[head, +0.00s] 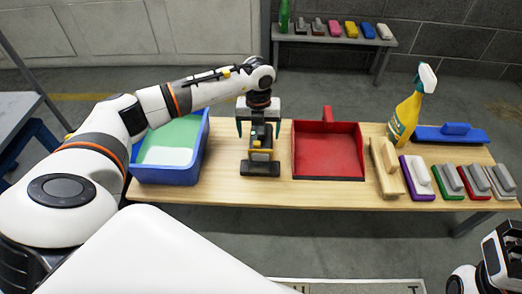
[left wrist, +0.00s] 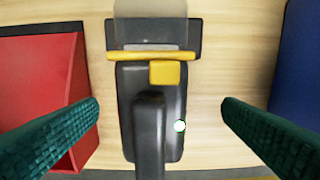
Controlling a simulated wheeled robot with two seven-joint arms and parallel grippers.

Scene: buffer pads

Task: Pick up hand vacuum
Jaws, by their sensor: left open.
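The hand vacuum (head: 262,157) is dark grey with a yellow band and button. It lies on the wooden table between the blue bin and the red dustpan. In the left wrist view the hand vacuum (left wrist: 152,105) runs up the middle, its grey handle toward the bottom. My left gripper (head: 258,128) is directly above it, pointing down. Its two green fingers are spread wide, one on each side of the vacuum, with gaps to it in the left wrist view (left wrist: 160,108). My right gripper (head: 497,258) shows partly at the lower right, away from the table; its jaw state is unclear.
A blue bin (head: 203,155) with green contents stands left of the vacuum; a red dustpan (head: 328,150) lies right. Further right are a yellow spray bottle (head: 406,116), a blue pad (head: 452,134) and several brushes. A bench (head: 340,40) with more items stands behind.

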